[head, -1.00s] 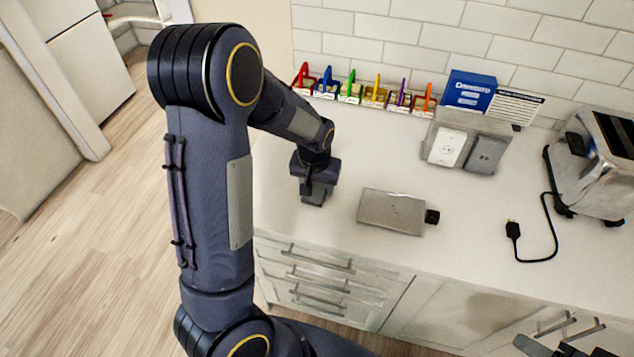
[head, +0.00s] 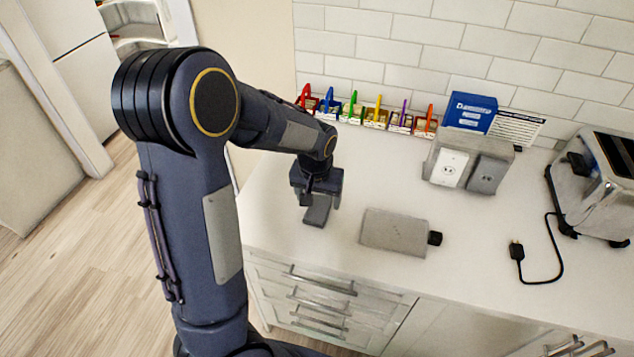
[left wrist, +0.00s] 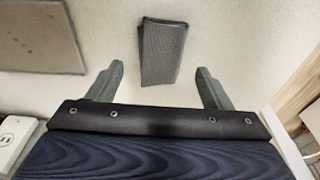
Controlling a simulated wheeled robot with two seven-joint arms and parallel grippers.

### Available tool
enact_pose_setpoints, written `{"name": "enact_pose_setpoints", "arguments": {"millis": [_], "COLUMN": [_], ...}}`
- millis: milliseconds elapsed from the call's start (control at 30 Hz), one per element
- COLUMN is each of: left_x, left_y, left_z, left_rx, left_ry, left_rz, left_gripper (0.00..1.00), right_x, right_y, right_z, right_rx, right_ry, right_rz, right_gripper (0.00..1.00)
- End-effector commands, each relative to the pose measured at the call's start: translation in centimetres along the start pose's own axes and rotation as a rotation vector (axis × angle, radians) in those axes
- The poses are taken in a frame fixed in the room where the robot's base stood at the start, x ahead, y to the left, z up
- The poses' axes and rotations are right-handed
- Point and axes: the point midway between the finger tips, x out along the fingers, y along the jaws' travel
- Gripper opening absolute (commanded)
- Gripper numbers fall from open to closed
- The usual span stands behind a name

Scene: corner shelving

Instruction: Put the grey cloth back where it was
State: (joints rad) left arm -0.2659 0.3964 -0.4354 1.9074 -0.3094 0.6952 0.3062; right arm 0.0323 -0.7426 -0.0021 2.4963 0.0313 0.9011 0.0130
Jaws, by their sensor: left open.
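The grey cloth (left wrist: 163,52) lies folded in a narrow rectangle on the white counter in the left wrist view. In the head view it shows as a small grey patch (head: 317,212) just below my left gripper (head: 318,191). In the left wrist view the fingers of my left gripper (left wrist: 160,84) are wide apart, with nothing between them. The cloth lies beyond the fingertips, roughly centred across the gap. My right gripper is not in view.
A flat grey item with a black end (head: 395,232) lies right of the cloth. An outlet box (head: 468,160), toaster (head: 600,185) with a loose cord, blue box (head: 470,113) and a row of several coloured holders (head: 376,118) stand behind and right. The counter's front edge is near.

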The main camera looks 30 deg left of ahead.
Motion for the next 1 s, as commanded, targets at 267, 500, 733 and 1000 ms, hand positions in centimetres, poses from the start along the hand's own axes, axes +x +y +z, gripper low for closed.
{"name": "enact_pose_setpoints", "arguments": {"millis": [267,500,733,1000], "left_x": [-5.8,-8.2,-11.7,-14.5], "left_y": [0.0,-0.1,-0.5,1.0], "left_z": [-0.1,0.4,6.9,17.1], "left_rx": [-0.001,-0.004,-0.013,0.029], "left_ry": [0.006,0.003,0.049,0.209], "left_rz": [0.002,0.015,0.22,0.404], "left_gripper": [0.73,0.73,0.73,0.73], "right_x": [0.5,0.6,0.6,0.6], "right_y": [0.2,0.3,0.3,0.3], "right_z": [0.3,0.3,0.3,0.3], "right_rx": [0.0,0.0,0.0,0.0], "right_ry": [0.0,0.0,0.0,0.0], "right_rz": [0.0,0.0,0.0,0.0], "right_gripper": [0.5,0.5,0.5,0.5]}}
